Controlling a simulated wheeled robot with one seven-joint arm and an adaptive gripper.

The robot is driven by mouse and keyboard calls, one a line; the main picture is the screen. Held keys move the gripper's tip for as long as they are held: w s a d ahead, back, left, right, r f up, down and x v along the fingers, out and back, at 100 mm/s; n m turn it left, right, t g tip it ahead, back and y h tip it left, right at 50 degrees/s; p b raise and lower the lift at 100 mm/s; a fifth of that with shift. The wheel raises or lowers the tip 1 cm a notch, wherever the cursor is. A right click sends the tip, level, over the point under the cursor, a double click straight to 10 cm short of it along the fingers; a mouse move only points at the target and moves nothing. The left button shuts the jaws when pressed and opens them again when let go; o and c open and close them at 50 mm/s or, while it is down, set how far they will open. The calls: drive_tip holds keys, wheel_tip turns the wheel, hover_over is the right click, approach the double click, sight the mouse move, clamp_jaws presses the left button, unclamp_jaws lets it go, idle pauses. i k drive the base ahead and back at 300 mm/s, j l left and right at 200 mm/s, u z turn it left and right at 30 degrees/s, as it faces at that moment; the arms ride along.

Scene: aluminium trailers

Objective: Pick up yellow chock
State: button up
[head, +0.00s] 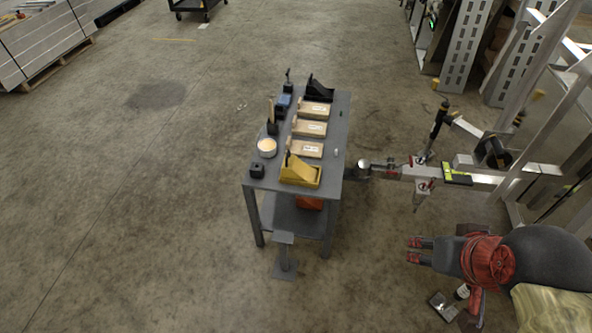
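The yellow chock (301,173) sits on the near end of the grey table (336,152), close to its front edge. It is a wedge shape with a darker sloping face. My gripper (412,251) is at the lower right, to the right of the table and apart from the chock. Its two dark fingers with red tips point left and stand apart, with nothing visible between them.
Several tan boxes (309,129) lie in a row behind the chock. A black chock (320,89) stands at the far end. A round tin (267,147) and a small black block (257,170) are at the left. The trailer coupling (395,172) reaches toward the table's right side. Floor left of the table is clear.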

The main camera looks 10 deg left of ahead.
sight(292, 168)
drive_tip(key=i+l+u, duration=0.1)
drive_tip(key=i+u, duration=0.25)
drive_tip(key=i, duration=0.2)
drive_tip(key=i+l+u, duration=0.3)
drive_tip(key=i, duration=0.25)
